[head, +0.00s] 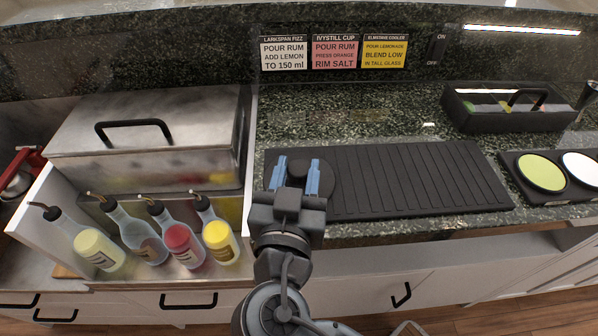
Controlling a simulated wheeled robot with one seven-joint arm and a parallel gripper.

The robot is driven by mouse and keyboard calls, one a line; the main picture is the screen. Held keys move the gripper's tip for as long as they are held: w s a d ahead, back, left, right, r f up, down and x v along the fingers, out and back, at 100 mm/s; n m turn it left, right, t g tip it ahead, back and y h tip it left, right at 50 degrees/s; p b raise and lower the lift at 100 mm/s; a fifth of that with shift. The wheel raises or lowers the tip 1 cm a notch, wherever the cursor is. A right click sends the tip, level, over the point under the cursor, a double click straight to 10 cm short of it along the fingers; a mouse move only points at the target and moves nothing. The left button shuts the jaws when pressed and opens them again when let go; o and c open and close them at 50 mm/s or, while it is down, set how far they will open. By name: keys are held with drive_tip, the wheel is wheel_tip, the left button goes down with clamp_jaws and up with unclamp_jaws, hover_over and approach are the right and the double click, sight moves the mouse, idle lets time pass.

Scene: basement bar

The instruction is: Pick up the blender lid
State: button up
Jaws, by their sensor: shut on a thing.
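The blender lid (298,172) looks like a dark round disc with a raised knob, at the left end of the black ribbed mat (420,178) on the counter. My gripper (297,162) reaches over it from the front, with its two blue fingers on either side of the knob. It is shut on the lid. The gripper body hides the lid's near part. Dark lid against dark mat makes it hard to tell whether the lid touches the mat or is raised.
A steel lidded bin (150,140) stands left, with several pourer bottles (183,243) in front. A black caddy (515,108) and a tray of rimming discs (541,173) are at right. Recipe cards (335,52) and a switch (436,50) are on the backsplash.

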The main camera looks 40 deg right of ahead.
sight(297, 185)
drive_tip(key=shift+r, duration=0.45)
wheel_tip(297, 185, up, 4)
drive_tip(key=shift+f, duration=0.25)
drive_tip(key=s+d+r+p, duration=0.3)
drive_tip(key=s+d+r, duration=0.3)
drive_tip(key=s+d, duration=0.2)
drive_tip(key=shift+d+r+p, duration=0.15)
drive_tip(key=shift+r+p, duration=0.2)
